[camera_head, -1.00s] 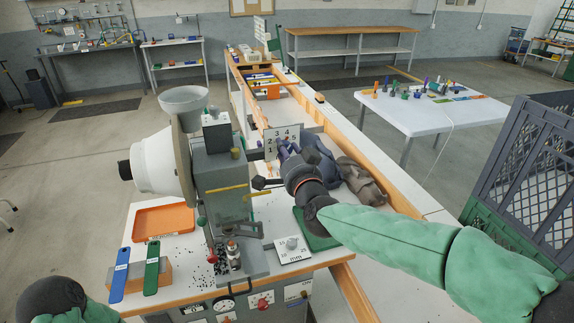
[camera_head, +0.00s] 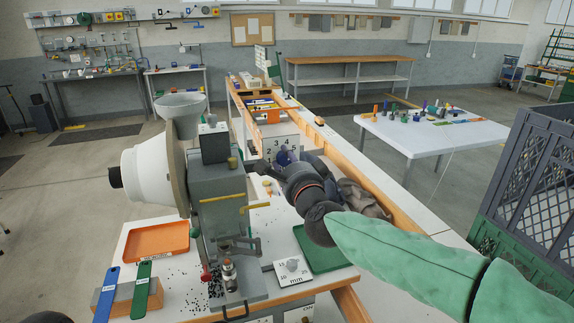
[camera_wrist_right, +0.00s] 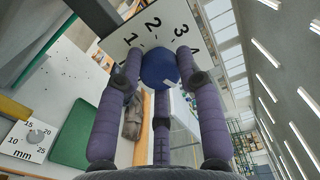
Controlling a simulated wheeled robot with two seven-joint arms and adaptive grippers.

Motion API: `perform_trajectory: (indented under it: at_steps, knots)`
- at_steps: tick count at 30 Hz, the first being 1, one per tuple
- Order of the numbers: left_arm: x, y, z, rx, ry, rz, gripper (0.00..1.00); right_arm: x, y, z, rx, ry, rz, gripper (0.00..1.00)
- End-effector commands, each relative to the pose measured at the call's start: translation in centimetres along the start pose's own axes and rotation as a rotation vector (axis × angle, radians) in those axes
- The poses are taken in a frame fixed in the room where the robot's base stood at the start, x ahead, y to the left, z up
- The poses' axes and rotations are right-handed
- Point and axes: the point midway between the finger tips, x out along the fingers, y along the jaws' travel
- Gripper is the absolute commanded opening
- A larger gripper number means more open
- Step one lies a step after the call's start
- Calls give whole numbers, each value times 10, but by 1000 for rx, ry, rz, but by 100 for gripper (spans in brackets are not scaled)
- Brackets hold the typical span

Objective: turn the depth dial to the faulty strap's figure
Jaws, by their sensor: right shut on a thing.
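A white number plate (camera_head: 283,142) with figures up to 5 stands beside the grey press, and it also shows in the wrist view (camera_wrist_right: 140,32). A round blue knob (camera_wrist_right: 159,68) sits in front of that plate. My right gripper (camera_head: 284,160) is at the knob, its purple fingers (camera_wrist_right: 160,75) closed around it. Its pointer is hidden, so I cannot tell the setting. A second white plate with a grey dial (camera_head: 291,265), marked 10 to 25 mm, lies on the table. No strap is readable as the faulty one.
The grey press (camera_head: 217,185) with its white drum stands just left of my right gripper. An orange tray (camera_head: 157,241), labelled blue (camera_head: 106,294) and green (camera_head: 144,288) strips and a green tray (camera_head: 320,250) lie around it. A tall crate (camera_head: 525,190) stands at right.

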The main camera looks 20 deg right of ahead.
Motion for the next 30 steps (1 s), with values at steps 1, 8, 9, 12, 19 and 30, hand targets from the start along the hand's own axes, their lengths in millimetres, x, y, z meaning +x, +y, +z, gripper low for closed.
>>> perform_trajectory:
  at_steps: [1, 8, 9, 12, 19, 30]
  knots:
    - [1, 0, 0, 0, 0, 0, 0, 0, 7, 4, 1, -10, 13, 4]
    - [0, 0, 0, 0, 0, 0, 0, 1, 7, 4, 3, -10, 13, 4]
    - [0, 0, 0, 0, 0, 0, 0, 1, 7, 4, 3, -10, 13, 4]
    - [0, 0, 0, 0, 0, 0, 0, 1, 7, 4, 3, -10, 13, 4]
    - [0, 0, 0, 0, 0, 0, 0, 0, 4, 3, 3, -6, 7, 60]
    - [0, 0, 0, 0, 0, 0, 0, -13, 0, 2, 3, -4, 1, 60]
